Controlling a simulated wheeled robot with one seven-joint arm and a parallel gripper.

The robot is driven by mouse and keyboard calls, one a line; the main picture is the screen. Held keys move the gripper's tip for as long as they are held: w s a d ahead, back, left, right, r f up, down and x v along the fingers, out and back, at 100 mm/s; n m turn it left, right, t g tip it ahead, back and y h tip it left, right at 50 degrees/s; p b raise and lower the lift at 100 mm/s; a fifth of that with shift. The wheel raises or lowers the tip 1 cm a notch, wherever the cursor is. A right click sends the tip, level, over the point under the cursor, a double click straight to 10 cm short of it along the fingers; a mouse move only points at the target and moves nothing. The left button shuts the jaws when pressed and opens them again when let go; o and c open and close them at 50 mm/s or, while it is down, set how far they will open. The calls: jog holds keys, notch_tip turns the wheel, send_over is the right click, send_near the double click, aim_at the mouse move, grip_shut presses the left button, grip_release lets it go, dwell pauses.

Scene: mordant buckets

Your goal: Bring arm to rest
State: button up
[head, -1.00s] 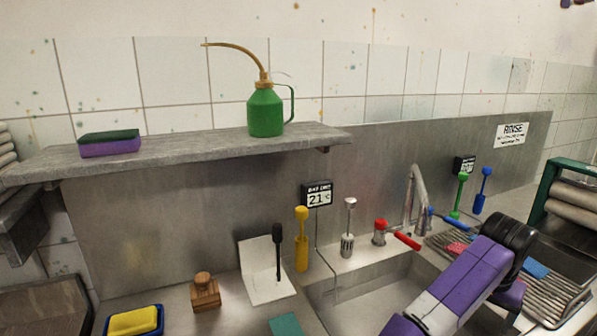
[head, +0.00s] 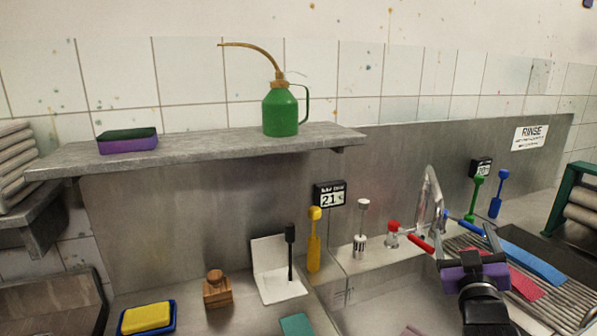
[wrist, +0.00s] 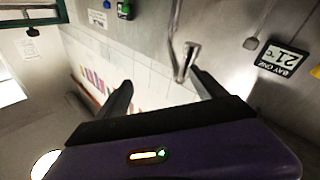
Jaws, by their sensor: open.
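My gripper (head: 466,236) is at the lower right in the head view, in front of the tap (head: 430,200) and over the right side of the sink. Its purple body shows, with two dark fingers spread apart. In the wrist view, my gripper (wrist: 160,76) is open, with nothing between its fingers. The tap (wrist: 187,60) shows beyond the fingers there, tilted in the picture. My forearm is mostly hidden below the gripper.
A drying rack (head: 560,318) with coloured strips lies right of my gripper. Red-handled valve (head: 393,233), yellow paddle (head: 314,240) and wooden stamp (head: 217,288) stand left. A shelf (head: 200,153) above bears a green oil can (head: 281,110) and a sponge (head: 128,141).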

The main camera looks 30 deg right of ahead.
jog(key=a+f+n+t+y, duration=0.2)
jog(key=a+n+t+y, duration=0.1)
jog(key=a, duration=0.5)
jog(key=a+f+n+t+y, duration=0.2)
jog(key=a+f+t+y, duration=0.15)
jog(key=a, duration=0.35)
jog(key=s+a+f+y, duration=0.2)
jog(key=s+a, duration=0.2)
jog(key=a, duration=0.3)
jog(key=s+a+f+n+y, duration=0.1)
jog(key=s+a+f+y, duration=0.2)
jog(key=s+a, duration=0.2)
jog(key=s+a+f+g+y, duration=0.1)
jog(key=s+a+f+y, duration=0.1)
jog(key=a, duration=0.6)
jog(key=shift+s+a+f+n+y, duration=0.2)
jog(key=shift+s+y, duration=0.1)
jog(key=shift+s, duration=0.4)
jog(key=shift+s+a+f+n+y, duration=0.1)
jog(key=shift+s+a+y, duration=0.15)
jog(key=shift+s, duration=0.4)
jog(key=s+a+f+g+y, duration=0.1)
jog(key=s+a+f+g, duration=0.2)
jog(key=s, duration=0.6)
jog(key=shift+a+f, duration=0.7)
jog(key=shift+f, duration=0.1)
